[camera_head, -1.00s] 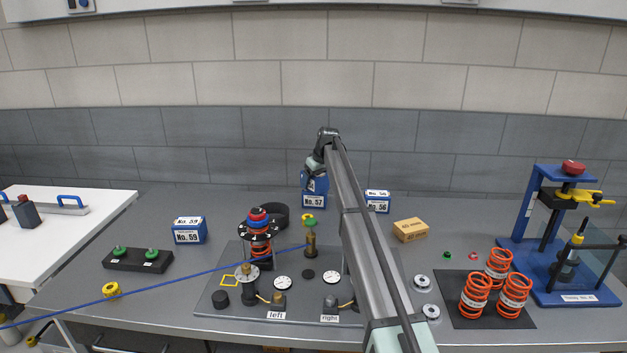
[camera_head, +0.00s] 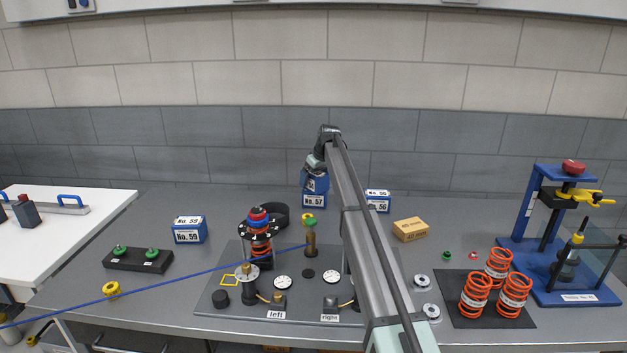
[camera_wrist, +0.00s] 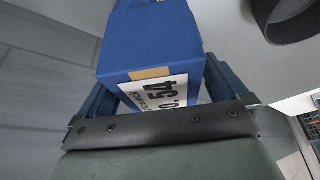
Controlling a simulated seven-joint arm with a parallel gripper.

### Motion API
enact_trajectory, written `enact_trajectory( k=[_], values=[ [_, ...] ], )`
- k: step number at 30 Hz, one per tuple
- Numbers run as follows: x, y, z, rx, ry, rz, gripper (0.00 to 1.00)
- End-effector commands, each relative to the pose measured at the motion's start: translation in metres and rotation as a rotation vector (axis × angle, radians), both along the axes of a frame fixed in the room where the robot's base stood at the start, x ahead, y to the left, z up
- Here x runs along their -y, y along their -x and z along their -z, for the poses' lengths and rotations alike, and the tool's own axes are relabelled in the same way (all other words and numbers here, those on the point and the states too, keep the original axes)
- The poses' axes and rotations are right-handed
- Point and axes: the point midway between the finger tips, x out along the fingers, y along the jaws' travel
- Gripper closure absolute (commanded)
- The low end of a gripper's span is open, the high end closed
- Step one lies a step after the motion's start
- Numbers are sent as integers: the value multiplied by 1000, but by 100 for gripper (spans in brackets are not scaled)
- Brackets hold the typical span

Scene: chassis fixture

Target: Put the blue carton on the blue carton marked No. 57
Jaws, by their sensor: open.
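The blue carton marked No. 57 (camera_head: 313,201) stands upright on the bench near the wall. A second blue carton (camera_head: 315,184) sits above it, apparently resting on its top; the contact line is too small to judge. In the wrist view this upper blue carton (camera_wrist: 150,45) shows a white label reading 54. My gripper (camera_head: 315,170) is at the upper carton, reaching from above. In the wrist view my open gripper (camera_wrist: 157,78) has one finger on each side of the carton. Whether the fingers touch it cannot be told.
Blue cartons No. 56 (camera_head: 377,201) and No. 59 (camera_head: 188,230) stand to the right and left. A black ring (camera_head: 275,222) lies close by on the left. A cardboard box (camera_head: 410,229) is at right. The fixture plate (camera_head: 225,303) is in front.

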Motion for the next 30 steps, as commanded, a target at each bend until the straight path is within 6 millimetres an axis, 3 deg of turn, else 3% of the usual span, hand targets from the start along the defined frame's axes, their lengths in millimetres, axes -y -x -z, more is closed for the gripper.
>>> enact_trajectory(
  k=[15, 21, 30],
  values=[
    [24, 24, -83, 2, -1, 0, 0],
    [29, 29, -100, 1, -1, 0, 0],
    [30, 31, -104, 1, -1, 0, 0]
  ],
)
